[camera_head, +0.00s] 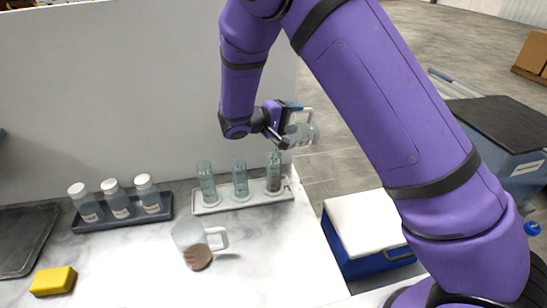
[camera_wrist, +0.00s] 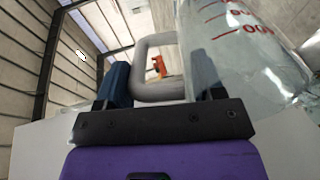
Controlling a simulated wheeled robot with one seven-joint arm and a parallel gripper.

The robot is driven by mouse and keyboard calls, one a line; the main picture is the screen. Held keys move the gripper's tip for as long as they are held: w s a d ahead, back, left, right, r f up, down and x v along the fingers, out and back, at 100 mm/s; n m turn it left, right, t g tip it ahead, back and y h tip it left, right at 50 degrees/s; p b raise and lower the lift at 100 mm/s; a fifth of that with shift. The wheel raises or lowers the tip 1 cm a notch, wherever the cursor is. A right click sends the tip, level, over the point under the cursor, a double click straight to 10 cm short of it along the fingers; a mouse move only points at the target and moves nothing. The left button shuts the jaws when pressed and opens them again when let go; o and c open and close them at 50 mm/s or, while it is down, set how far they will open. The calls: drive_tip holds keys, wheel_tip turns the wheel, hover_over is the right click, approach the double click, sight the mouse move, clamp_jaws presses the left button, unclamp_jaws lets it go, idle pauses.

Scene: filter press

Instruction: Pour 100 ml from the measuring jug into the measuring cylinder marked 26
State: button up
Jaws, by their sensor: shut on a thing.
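My gripper (camera_head: 283,118) is shut on the handle of a clear measuring jug (camera_head: 305,134). The wrist view shows the grey handle between my fingers (camera_wrist: 160,85) and red scale marks on the jug wall (camera_wrist: 238,18). The jug is tipped far over, almost on its side, above the rightmost measuring cylinder (camera_head: 273,177). The numbers on the cylinders are too small to read. I cannot tell how much is in the jug.
The cylinders stand on a white tray (camera_head: 222,207) near the counter's right edge. A second jug (camera_head: 187,236) with brown contents stands in front. Several white-capped bottles (camera_head: 117,201) sit in a dark rack. A yellow sponge (camera_head: 53,281) lies front left. A blue cooler (camera_head: 367,222) stands right.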

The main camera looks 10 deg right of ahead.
drive_tip(key=shift+s+a+r+t+h+p, duration=0.15)
drive_tip(key=shift+a+r+h+p, duration=0.1)
drive_tip(key=shift+a+h, duration=0.2)
drive_tip(key=shift+s+a+r+t+h+p, duration=0.15)
drive_tip(key=shift+a+h+p, duration=0.15)
drive_tip(key=shift+h, duration=0.25)
idle(1.1)
